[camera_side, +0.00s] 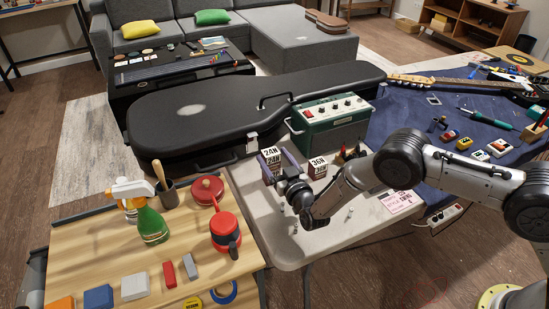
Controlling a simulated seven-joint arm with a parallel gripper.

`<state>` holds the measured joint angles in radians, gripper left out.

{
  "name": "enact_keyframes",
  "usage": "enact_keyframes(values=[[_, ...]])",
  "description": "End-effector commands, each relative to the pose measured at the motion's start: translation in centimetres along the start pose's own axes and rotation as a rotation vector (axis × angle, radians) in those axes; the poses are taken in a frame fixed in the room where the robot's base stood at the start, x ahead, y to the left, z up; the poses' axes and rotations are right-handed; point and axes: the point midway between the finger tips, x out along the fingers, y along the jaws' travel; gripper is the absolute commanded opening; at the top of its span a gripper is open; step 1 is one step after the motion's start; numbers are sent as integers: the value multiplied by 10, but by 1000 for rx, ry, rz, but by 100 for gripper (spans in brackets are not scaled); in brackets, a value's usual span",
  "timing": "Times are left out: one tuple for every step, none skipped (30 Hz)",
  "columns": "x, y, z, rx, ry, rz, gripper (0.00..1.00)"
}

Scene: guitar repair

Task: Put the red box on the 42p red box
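A small dark red box (270,155) with a white label, which seems to read 24N, stands at the back of the light grey table. A similar box (318,166), with a label like 36N, stands to its right. No label reading 42p can be made out. My gripper (283,169) is at the 24N box, its purple-grey finger parts beside the box's right side. The gripper hides part of the box and whatever is behind the hand. Whether the fingers grip the box or are only near it cannot be told.
A green amplifier (332,112) and a black guitar case (210,108) stand behind the boxes. A pink-white card (400,201) and small metal parts lie on the grey table (290,252). The wooden table (105,255) at left holds a spray bottle (150,222) and red pots.

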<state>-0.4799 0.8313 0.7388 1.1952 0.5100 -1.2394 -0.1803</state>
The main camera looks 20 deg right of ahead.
Motion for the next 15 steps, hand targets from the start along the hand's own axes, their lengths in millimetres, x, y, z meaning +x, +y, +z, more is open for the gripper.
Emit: enact_keyframes(values=[[0, 0, 0, 0, 0, 0, 89], [0, 0, 0, 0, 0, 0, 89], [0, 0, 0, 0, 0, 0, 89], [0, 0, 0, 0, 0, 0, 89], [0, 0, 0, 0, 0, 0, 89], [0, 0, 0, 0, 0, 0, 89], [0, 0, 0, 0, 0, 0, 89], [0, 0, 0, 0, 0, 0, 89], [0, 0, -1, 0, 0, 0, 89], [0, 0, -2, 0, 0, 0, 89], [0, 0, -3, 0, 1, 0, 89], [-2, 0, -4, 0, 0, 0, 89], [-5, 0, -3, -1, -2, -1, 89], [-9, 0, -2, -1, -3, -1, 89], [-14, -1, -3, -1, -2, -1, 89]])
